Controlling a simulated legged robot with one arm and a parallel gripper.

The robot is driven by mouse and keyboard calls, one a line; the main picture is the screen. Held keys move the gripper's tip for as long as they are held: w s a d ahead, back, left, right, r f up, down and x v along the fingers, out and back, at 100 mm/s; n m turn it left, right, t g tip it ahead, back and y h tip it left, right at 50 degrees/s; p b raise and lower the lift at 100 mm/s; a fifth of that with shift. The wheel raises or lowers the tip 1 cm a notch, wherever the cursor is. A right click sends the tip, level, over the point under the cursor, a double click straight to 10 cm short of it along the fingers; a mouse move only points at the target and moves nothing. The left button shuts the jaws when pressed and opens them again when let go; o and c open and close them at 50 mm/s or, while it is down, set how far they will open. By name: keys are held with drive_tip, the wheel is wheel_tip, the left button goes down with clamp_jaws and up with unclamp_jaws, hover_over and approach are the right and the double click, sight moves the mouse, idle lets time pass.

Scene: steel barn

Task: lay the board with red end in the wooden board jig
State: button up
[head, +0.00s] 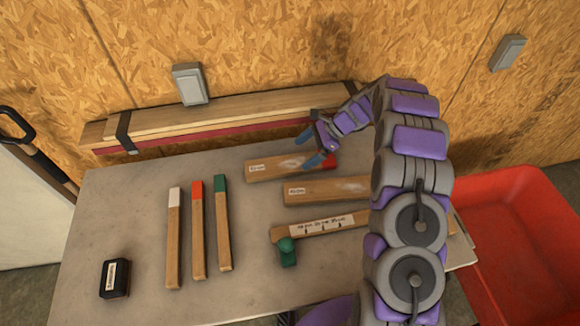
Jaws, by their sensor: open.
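A wooden board with a red end (197,232) lies on the table between a white-ended board (174,240) and a green-ended board (222,225). To its right, a labelled wooden piece (272,169) also has a red end, beside my gripper. A second labelled wooden piece (325,190) lies nearer, partly behind my arm. Nearer still is a marked wooden strip (320,226) with a green knob at its left end. I cannot tell which of these pieces form the jig. My gripper (309,148) is open, its blue fingertips at the red end of the farther labelled piece; contact is unclear.
A black labelled box (115,278) stands at the table's front left. Strapped planks (230,118) lie along the back wall. A red bin (525,235) stands to the right. The tabletop (110,205) is bare at far left; my arm covers its right part.

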sight(292, 162)
drive_tip(key=shift+b+x, duration=1)
drive_tip(key=shift+x, duration=2)
drive_tip(key=c, duration=1.1)
drive_tip(key=shift+r, duration=0.5)
drive_tip(key=shift+c, duration=0.3)
wheel_tip(292, 162, up, 3)
drive_tip(key=shift+r+p, duration=0.1)
drive_tip(key=shift+p, duration=0.8)
drive_tip(key=s+d, duration=0.1)
drive_tip(key=s, duration=0.4)
drive_tip(key=s+d+p, duration=0.1)
drive_tip(key=s, duration=0.4)
drive_tip(key=s+d+r+p, duration=0.1)
drive_tip(key=s+d, duration=0.1)
drive_tip(key=s, duration=0.3)
drive_tip(key=shift+s, duration=0.3)
